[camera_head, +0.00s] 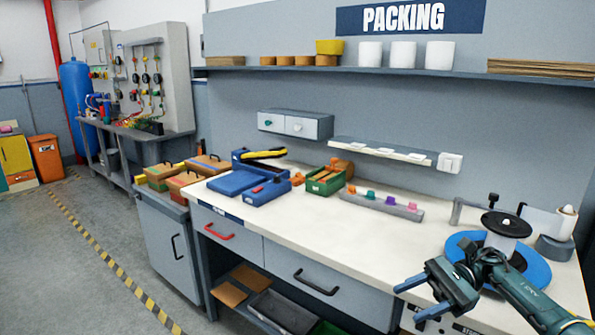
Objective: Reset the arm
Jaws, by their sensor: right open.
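My right arm comes in from the lower right corner. My right gripper (428,291) is open and empty. It hangs at the front edge of the packing table (340,233), left of a blue disc (541,270). A white spool with a black top (506,226) stands on the disc, partly behind my right wrist. No left gripper shows.
A grey bar with coloured knobs (390,206), a green bin (325,181) and blue cases (266,191) stand on the table. A white roll (565,222) stands at the right. The table's middle is clear. Drawers (318,285) are below.

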